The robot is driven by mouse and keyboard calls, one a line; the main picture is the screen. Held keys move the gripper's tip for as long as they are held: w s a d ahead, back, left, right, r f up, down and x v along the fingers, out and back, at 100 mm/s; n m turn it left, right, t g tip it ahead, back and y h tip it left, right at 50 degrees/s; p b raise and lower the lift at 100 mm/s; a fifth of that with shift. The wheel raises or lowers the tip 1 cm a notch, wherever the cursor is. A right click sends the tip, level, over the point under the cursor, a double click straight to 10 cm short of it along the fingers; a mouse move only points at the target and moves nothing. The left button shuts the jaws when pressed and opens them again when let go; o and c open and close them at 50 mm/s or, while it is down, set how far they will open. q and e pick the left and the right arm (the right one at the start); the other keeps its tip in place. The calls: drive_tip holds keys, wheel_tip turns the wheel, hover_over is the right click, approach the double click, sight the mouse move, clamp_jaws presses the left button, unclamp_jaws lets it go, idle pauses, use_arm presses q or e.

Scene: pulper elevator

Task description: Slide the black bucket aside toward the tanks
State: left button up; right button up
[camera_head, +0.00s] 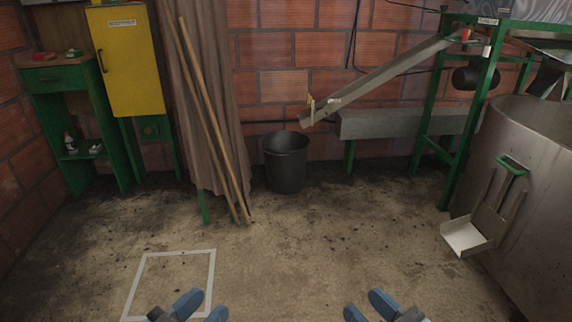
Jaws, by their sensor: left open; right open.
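The black bucket (286,163) stands upright on the dirty floor against the brick wall, just right of two leaning wooden poles. The lower end of a sloping metal chute is above it to the right. A large metal tank (530,190) stands at the right edge. My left gripper (203,305) is at the bottom of the view, open and empty, with blue fingers. My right gripper (366,307) is also at the bottom, open and empty. Both are far in front of the bucket and touch nothing.
The wooden poles (212,120) lean on a brown curtain (190,60). A metal trough (400,123) on green legs stands right of the bucket. A scoop (468,236) is by the tank. A white square outline (148,254) marks the floor. The middle floor is clear.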

drive_tip(key=shift+c, duration=0.9)
use_arm(q)
wheel_tip(320, 180, up, 8)
drive_tip(key=s+n+t+p, duration=0.2)
drive_tip(key=n+p, duration=0.1)
drive_tip(key=p, duration=0.7)
drive_tip(key=shift+d+r, duration=0.2)
drive_tip(key=shift+r, duration=0.05)
use_arm(e)
wheel_tip(320, 180, up, 8)
drive_tip(key=s+m+t, duration=0.2)
drive_tip(key=m, duration=0.1)
drive_tip(key=shift+a+r, duration=0.2)
drive_tip(key=shift+r, duration=0.05)
